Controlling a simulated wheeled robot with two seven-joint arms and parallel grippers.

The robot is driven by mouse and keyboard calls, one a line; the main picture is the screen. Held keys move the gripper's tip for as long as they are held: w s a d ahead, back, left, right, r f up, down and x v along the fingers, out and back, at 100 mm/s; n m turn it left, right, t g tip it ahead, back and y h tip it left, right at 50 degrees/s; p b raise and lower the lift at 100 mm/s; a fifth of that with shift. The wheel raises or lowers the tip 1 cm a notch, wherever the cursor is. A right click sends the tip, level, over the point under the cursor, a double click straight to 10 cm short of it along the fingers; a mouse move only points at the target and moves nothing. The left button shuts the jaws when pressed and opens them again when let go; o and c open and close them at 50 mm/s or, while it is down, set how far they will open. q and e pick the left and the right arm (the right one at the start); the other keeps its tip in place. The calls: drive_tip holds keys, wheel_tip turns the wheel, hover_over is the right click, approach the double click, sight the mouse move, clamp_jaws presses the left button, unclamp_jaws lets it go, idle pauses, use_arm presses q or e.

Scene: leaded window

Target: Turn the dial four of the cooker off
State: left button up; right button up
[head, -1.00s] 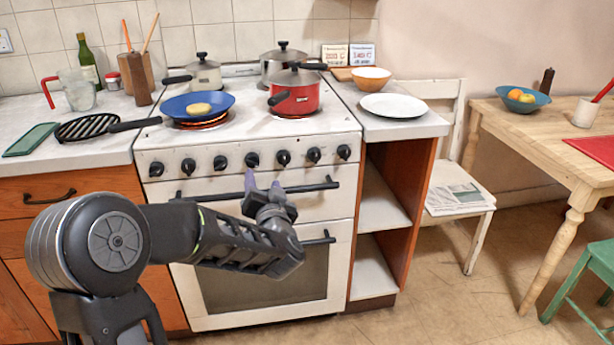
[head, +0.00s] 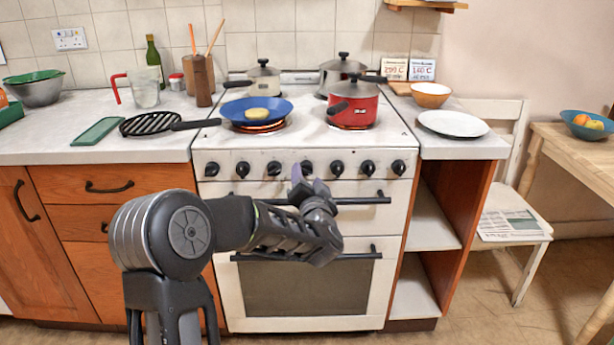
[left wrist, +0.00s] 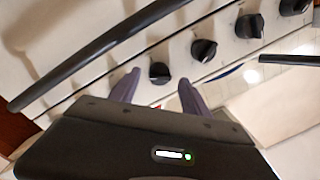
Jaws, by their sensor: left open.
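The white cooker (head: 225,190) has a front row of several black dials. The fourth dial from the left (head: 306,167) is just behind my left gripper's fingertips. My left gripper (head: 301,177) is open and empty in front of the panel, at about dial height. In the left wrist view the two purple-grey fingers (left wrist: 158,88) point at the panel, and a dial (left wrist: 160,72) shows between and just beyond their tips. They appear apart from it. This is probably the same dial; its pointer setting is too small to read. My right gripper is not in view.
The upper oven handle (head: 360,200) runs just below the dials, close to my left gripper. A blue pan (head: 277,107) stands on a glowing ring, its handle pointing left. A red pot (head: 360,110) stands to its right. Neighbouring dials (head: 274,168) (head: 337,167) flank the fourth.

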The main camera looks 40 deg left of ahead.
use_arm(q)
drive_tip(key=shift+x, duration=1.05)
drive_tip(key=shift+c, duration=0.3)
clamp_jaws()
